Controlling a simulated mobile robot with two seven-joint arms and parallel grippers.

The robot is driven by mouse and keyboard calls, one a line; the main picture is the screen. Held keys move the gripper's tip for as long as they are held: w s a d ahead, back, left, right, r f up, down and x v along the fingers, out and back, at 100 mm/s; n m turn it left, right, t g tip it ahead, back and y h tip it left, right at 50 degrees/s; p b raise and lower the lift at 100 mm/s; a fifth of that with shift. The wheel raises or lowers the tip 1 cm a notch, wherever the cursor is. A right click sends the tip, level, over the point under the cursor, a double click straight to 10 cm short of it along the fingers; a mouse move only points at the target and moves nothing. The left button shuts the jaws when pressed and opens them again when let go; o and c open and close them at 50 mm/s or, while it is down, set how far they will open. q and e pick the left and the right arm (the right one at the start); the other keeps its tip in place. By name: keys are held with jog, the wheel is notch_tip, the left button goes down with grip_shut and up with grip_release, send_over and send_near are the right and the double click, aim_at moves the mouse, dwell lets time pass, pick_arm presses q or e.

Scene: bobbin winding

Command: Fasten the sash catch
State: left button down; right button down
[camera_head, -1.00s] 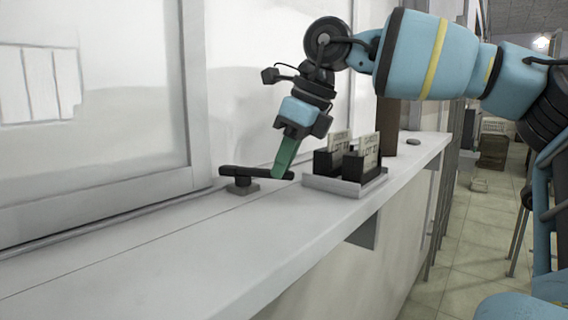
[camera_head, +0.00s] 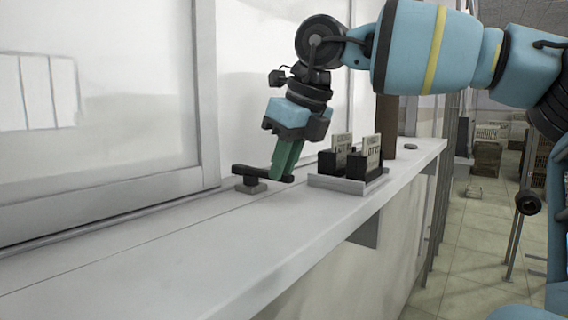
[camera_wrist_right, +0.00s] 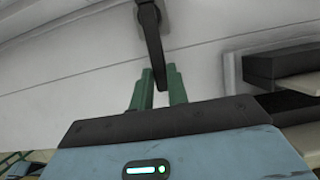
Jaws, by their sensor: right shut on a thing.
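The sash catch is a dark lever (camera_head: 250,171) on a small grey base (camera_head: 251,186), standing on the white sill near the window frame. My right gripper (camera_head: 281,176) points down at the lever's right end, its green fingers shut on it. In the right wrist view the lever (camera_wrist_right: 150,35) runs down from the top edge, and its end lies between the two green fingertips (camera_wrist_right: 157,82). My left gripper is not in view.
A grey tray (camera_head: 338,184) holding dark blocks with printed cards stands just right of my right gripper. The white sill (camera_head: 190,245) is clear at the front left. The window frame (camera_head: 110,199) runs behind the catch. A small dark object (camera_head: 410,146) lies farther along the sill.

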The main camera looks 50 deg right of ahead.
jog(key=c, duration=1.4)
grip_release()
jog(key=shift+o, duration=0.2)
jog(key=shift+r, duration=0.15)
jog(key=v, duration=0.7)
jog(key=shift+s+r, duration=0.2)
jog(key=shift+r, duration=0.05)
